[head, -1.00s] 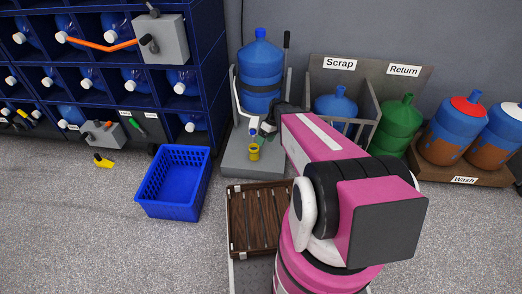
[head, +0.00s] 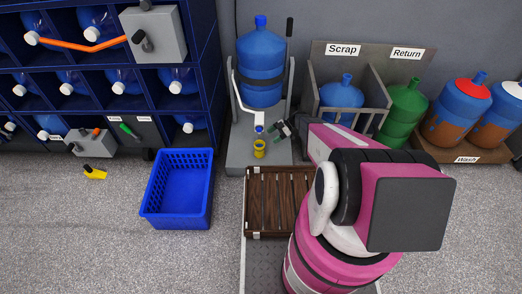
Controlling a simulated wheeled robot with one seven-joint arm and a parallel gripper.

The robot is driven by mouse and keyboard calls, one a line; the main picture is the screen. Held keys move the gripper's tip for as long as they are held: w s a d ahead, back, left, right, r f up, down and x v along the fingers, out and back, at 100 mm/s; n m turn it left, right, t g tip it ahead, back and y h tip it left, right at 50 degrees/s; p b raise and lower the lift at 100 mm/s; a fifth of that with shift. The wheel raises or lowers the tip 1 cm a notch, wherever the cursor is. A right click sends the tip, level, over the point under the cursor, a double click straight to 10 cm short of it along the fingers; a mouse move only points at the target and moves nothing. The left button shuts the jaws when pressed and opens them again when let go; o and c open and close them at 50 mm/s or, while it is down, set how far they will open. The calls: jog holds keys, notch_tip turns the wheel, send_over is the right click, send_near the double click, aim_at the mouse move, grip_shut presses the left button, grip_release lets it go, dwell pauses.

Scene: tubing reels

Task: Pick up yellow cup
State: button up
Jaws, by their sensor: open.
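The yellow cup (head: 259,150) is small and stands upright on the grey base of the bottle stand, just below a blue-tipped spout (head: 259,129). I see a gap between gripper and cup. The fingertips are small here, so their exact distance from the spout is unclear. My pink arm reaches in from the lower right and leaves the cup in full view.
A large blue bottle (head: 261,62) sits in the stand (head: 236,150) behind the cup, with a white curved tube at its left. A blue basket (head: 180,188) stands on the floor at left. The Scrap bin (head: 340,112) and a green bottle (head: 403,112) are at right.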

aim_at(259, 144)
jog(key=x, duration=1)
jog(key=shift+c, duration=0.3)
jog(key=c, duration=0.9)
jog(key=shift+r, duration=0.15)
